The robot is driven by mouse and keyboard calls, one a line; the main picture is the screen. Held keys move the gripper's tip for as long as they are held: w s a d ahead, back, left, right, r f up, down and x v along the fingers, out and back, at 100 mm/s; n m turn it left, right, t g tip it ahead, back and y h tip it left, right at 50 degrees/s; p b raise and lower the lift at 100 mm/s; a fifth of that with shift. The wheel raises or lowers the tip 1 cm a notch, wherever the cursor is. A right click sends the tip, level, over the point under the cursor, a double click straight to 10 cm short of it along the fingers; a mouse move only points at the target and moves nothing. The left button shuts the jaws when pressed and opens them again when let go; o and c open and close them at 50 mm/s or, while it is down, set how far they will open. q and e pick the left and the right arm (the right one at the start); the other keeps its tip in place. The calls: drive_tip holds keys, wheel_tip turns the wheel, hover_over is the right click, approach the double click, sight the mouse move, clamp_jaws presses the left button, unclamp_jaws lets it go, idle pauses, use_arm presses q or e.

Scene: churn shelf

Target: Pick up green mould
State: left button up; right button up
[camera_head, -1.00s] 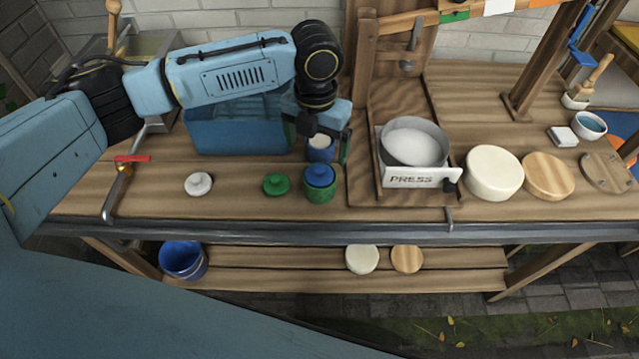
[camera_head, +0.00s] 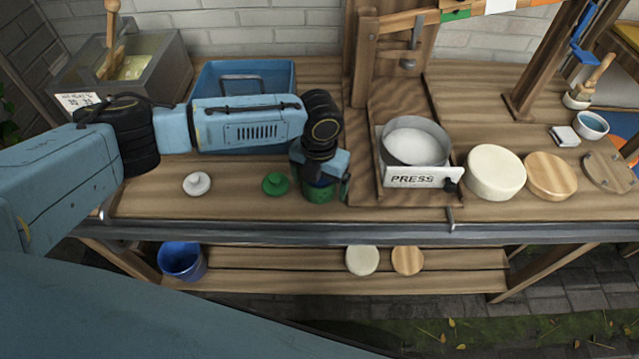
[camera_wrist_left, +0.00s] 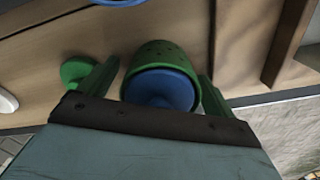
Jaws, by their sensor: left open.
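The green mould (camera_head: 319,193) stands upright on the bench, left of the press board. It is a green perforated cup with a blue piece (camera_wrist_left: 158,90) in its top; it also shows in the left wrist view (camera_wrist_left: 158,52). My left gripper (camera_head: 320,182) is over it, pointing down, with its jaws open. In the left wrist view, one green finger is on each side of the mould; I cannot tell whether they touch it. The gripper hides most of the mould's top in the head view. My right gripper is not in view.
A green lid (camera_head: 275,183) lies just left of the mould, with a white lid (camera_head: 197,183) farther left. A blue tub (camera_head: 245,75) stands behind my arm. A blue rim (camera_wrist_left: 122,2) shows beyond the mould.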

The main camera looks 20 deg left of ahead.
use_arm(q)
drive_tip(key=shift+c, duration=0.4)
drive_tip(key=c, duration=0.9)
drive_tip(key=shift+c, duration=0.2)
drive_tip(key=shift+r, duration=0.1)
wheel_tip(320, 180, up, 10)
drive_tip(key=shift+p, duration=0.45)
